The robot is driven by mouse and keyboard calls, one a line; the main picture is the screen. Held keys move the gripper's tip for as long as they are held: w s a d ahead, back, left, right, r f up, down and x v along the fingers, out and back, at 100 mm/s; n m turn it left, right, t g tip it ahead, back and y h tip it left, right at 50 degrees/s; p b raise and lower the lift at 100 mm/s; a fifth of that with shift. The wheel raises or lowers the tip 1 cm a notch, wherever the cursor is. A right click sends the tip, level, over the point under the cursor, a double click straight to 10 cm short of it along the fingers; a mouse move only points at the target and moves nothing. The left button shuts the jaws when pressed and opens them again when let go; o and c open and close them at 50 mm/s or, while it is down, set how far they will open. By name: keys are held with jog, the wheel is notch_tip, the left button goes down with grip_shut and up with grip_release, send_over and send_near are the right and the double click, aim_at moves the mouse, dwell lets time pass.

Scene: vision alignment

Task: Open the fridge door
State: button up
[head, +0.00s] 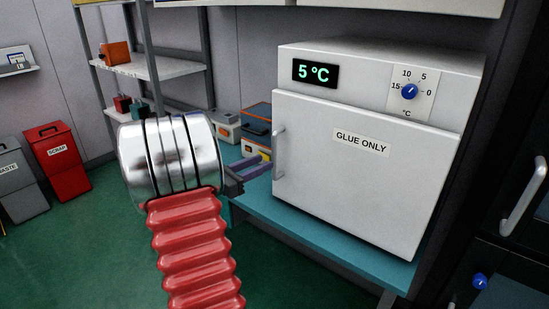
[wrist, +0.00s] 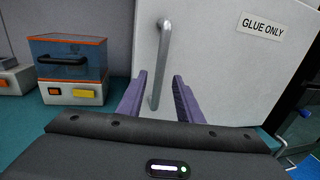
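The white fridge (head: 330,185) stands on a teal bench at the right in the head view. Its door is shut and bears a "GLUE ONLY" label, which also shows in the wrist view. A vertical silver handle (head: 279,153) runs along the door's left edge. In the wrist view the handle (wrist: 160,62) rises between and beyond my two purple fingers. My gripper (wrist: 158,85) is open, with a finger on each side of the handle's lower part in that view. I cannot tell whether the fingertips reach around it. In the head view my wrist partly hides the gripper (head: 262,162).
An orange-and-blue box device (wrist: 68,62) stands on the bench left of the fridge. Shelves (head: 155,68) stand behind. A red scrap bin (head: 60,165) and a grey bin (head: 22,180) are at the left. Green floor in front is clear. A dark cabinet is at the right.

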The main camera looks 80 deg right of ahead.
aim_at(274, 175)
jog(key=shift+x, duration=3.15)
jog(key=shift+c, duration=0.4)
grip_shut()
